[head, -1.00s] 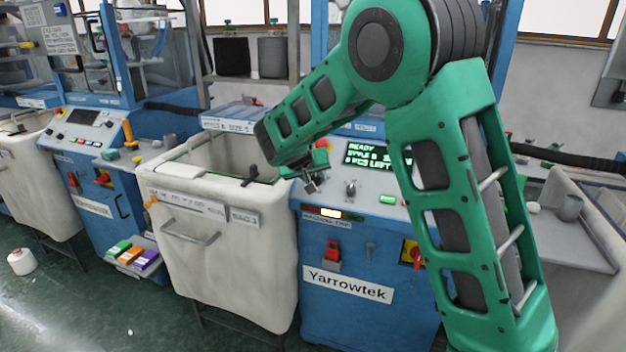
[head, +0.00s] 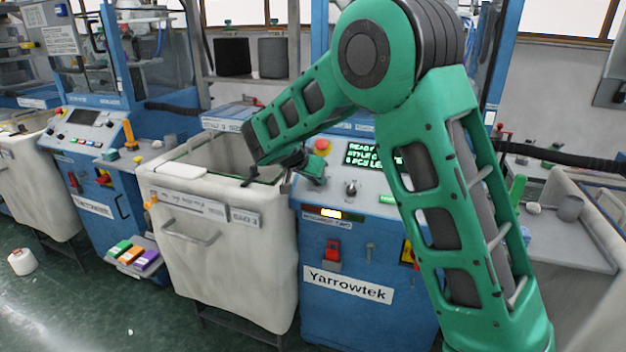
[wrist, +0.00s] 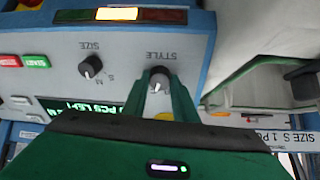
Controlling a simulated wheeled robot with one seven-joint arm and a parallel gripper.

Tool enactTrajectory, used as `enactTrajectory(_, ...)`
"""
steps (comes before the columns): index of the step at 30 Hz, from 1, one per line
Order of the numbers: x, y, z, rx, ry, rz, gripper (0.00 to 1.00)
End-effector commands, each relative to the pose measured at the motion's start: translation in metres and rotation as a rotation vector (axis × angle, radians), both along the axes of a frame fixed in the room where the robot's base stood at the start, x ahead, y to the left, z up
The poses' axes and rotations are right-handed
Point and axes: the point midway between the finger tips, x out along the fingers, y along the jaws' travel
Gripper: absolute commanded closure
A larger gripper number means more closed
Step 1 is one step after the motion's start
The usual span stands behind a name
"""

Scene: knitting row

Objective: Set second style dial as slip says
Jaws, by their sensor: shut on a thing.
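The dark style dial (wrist: 159,79) with a white mark sits under the upside-down word STYLE in the wrist view. My gripper (wrist: 161,84) has its green fingers on both sides of this dial and is shut on it. In the head view my gripper (head: 313,168) is at the left part of the second machine's blue-grey panel and hides the style dial. The size dial (wrist: 91,66) is free beside it; it also shows in the head view (head: 351,188). The green-lit display (head: 372,155) is partly covered by my arm. I cannot read a slip clearly.
A pale bin (head: 225,255) stands open just left of the panel. A red button (head: 321,146) is behind my gripper. Start and stop keys (wrist: 22,61) lie beyond the size dial. A red switch (head: 332,250) is on the machine's front.

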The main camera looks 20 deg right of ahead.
Motion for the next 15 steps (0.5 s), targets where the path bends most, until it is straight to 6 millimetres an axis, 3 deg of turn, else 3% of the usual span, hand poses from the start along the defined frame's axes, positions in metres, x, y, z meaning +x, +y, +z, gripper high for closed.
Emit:
enactTrajectory(11,0.0009,0.0042,0.0002,0.005,-0.002,0.005,0.97)
enactTrajectory(12,0.0009,0.0043,0.0001,0.005,-0.002,0.005,0.72)
enactTrajectory(14,0.0008,0.0040,0.0001,0.005,-0.002,0.005,0.58)
enactTrajectory(15,0.0008,0.0035,0.0001,0.005,-0.002,0.004,0.56)
